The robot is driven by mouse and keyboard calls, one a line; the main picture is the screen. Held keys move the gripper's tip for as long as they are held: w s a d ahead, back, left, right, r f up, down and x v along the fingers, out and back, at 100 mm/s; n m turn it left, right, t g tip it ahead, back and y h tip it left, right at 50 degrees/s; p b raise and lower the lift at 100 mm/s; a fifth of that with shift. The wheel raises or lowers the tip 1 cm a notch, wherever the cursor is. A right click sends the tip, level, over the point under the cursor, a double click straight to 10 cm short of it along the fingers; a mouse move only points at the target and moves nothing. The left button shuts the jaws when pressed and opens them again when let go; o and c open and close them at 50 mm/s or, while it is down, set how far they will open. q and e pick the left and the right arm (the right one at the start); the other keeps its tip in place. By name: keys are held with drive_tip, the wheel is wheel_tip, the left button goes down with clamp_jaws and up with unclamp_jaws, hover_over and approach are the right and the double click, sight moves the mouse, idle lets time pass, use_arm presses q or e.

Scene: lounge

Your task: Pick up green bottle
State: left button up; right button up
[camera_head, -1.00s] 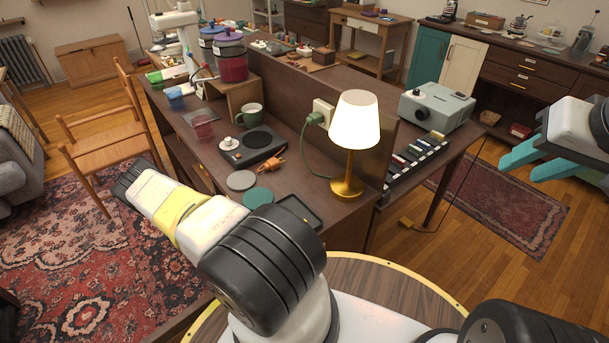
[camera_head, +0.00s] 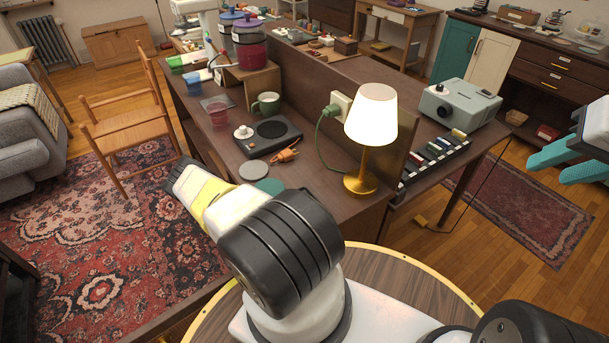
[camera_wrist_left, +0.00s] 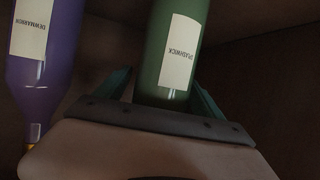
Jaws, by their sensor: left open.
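The green bottle (camera_wrist_left: 172,50) is in the left wrist view, with a white label and its upper part cut off by the frame. My left gripper (camera_wrist_left: 160,88) is open, with one teal finger on either side of the bottle. I cannot tell whether the fingers touch it. In the head view my left arm reaches down to the left of the desk, and its gripper is hidden. My right gripper (camera_head: 566,163) is at the right edge of the head view, open and empty, with its teal fingers apart.
A purple bottle (camera_wrist_left: 42,60) with a white label is left of the green one in the left wrist view, under dark wooden panels. In the head view the desk (camera_head: 318,190) carries a lit lamp (camera_head: 371,125), a green mug (camera_head: 267,104) and a black hotplate device (camera_head: 268,137).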

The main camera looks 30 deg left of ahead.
use_arm(q)
clamp_jaws()
drive_tip(key=shift+r, duration=0.1)
drive_tip(key=shift+r, duration=0.1)
idle(0.3)
